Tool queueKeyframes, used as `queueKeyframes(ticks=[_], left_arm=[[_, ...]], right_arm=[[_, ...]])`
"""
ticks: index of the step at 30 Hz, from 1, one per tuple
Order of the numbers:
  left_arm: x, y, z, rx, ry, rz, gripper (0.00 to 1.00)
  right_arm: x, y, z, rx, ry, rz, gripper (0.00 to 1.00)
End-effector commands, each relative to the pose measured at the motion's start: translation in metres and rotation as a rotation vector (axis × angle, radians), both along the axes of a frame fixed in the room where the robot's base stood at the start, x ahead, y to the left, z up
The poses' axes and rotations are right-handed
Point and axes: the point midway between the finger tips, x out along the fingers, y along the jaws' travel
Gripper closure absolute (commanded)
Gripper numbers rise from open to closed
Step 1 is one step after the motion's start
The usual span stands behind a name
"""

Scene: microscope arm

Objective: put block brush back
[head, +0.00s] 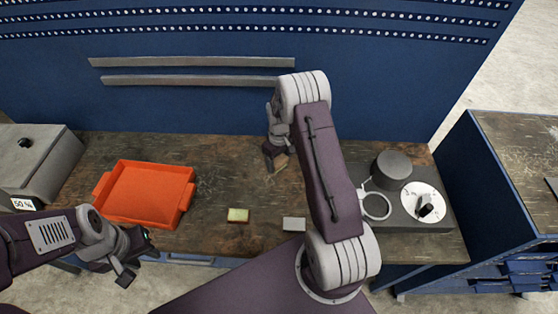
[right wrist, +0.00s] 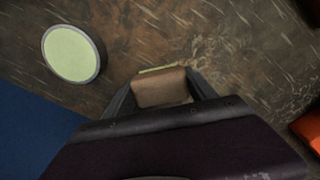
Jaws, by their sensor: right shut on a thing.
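My right gripper (head: 275,157) is at the back of the bench, near the blue back panel. It is shut on a brown block (right wrist: 160,88), which looks like the block brush. The brush also shows as a small tan piece in the head view (head: 281,161). A pale yellow-green strip (right wrist: 161,69) shows along its far edge in the right wrist view. I cannot tell whether the brush touches the bench top. My left gripper (head: 136,260) is open and empty in front of the bench, at lower left.
An orange tray (head: 150,190) stands on the left. A grey device with a dial (head: 425,202) stands right. A round green-topped thing (right wrist: 72,53) is beside the right gripper.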

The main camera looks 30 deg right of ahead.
Motion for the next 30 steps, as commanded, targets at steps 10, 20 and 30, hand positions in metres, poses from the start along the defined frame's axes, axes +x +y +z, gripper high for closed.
queueKeyframes(ticks=[10,20,30], left_arm=[[0.000,0.000,-0.003,0.000,0.000,0.000,0.64],[0.000,0.000,-0.002,0.000,0.000,0.000,0.64],[0.000,0.000,-0.010,0.000,0.000,0.000,0.64]], right_arm=[[0.000,0.000,-0.003,0.000,-0.001,0.000,0.21],[0.000,0.000,-0.002,0.000,0.000,0.000,0.13],[0.002,-0.001,0.066,-0.002,-0.007,0.000,0.13]])
